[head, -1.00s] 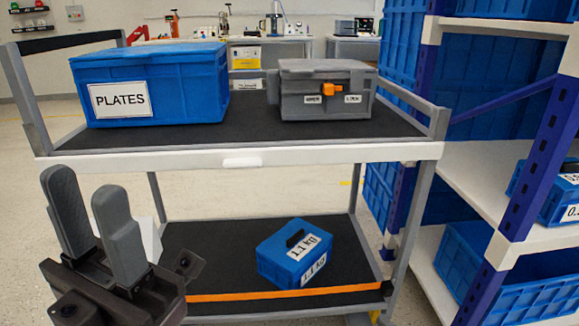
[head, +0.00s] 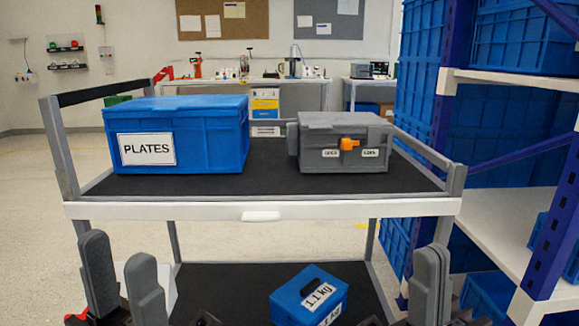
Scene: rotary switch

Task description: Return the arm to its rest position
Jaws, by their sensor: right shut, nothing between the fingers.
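A grey box (head: 318,130) with an orange rotary switch (head: 349,144) stands on the cart's top shelf, right of centre. The switch lies between two small white labels, and its handle points sideways to the right. My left gripper (head: 122,280) is at the lower left, in front of the cart, with its fingers apart and nothing between them. My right gripper (head: 430,283) is at the lower right, in front of the cart's right side, with its fingers together and empty. Both grippers are well below the box and apart from it. The lower parts of both are cut off by the picture's edge.
A blue PLATES box (head: 210,140) stands left on the cart's top shelf (head: 250,188). A blue 1.1 kg box (head: 290,296) lies on the lower shelf. A rack (head: 500,200) with blue crates stands close on the right. Floor at left is clear.

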